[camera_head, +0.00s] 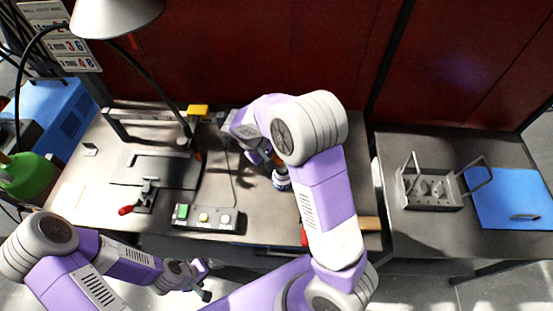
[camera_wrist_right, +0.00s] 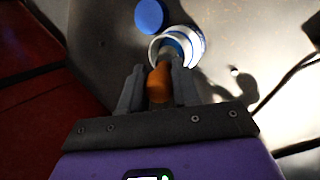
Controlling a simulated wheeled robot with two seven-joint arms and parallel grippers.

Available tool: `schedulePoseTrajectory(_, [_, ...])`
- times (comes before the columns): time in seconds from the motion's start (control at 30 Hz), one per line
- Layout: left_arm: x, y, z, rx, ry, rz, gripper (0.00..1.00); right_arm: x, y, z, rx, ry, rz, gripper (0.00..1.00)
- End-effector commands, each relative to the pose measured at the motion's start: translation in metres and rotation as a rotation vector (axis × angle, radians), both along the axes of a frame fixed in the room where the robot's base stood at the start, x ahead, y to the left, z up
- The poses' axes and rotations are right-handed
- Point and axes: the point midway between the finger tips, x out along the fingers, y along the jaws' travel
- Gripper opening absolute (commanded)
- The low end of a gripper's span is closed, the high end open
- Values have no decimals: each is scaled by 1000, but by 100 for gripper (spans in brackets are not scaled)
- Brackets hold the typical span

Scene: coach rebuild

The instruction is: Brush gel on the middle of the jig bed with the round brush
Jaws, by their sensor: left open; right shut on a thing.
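My right gripper (camera_wrist_right: 158,88) is shut on the orange handle of the round brush (camera_wrist_right: 159,80). The brush points at an open white pot with blue inside (camera_wrist_right: 196,42), which also shows in the head view (camera_head: 282,182). The bristles are hidden, so I cannot tell if they are in the pot. A dark flat plate (camera_head: 170,170), apparently the jig bed, lies left of the right gripper, with a red-handled clamp (camera_head: 126,210) at its front. My left gripper (camera_head: 202,280) is open and empty in front of the bench, below the plate.
A blue lid (camera_wrist_right: 149,15) lies beside the pot. A button box (camera_head: 206,218) stands at the bench front. A lamp (camera_head: 115,15) overhangs the left side.

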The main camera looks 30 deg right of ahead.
Motion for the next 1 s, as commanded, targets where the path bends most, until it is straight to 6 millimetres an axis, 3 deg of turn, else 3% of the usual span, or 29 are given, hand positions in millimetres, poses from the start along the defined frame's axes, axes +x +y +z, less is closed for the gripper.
schedulePoseTrajectory(1.0, [0,0,-8,0,0,0,88,0,0,-11,0,0,0,0])
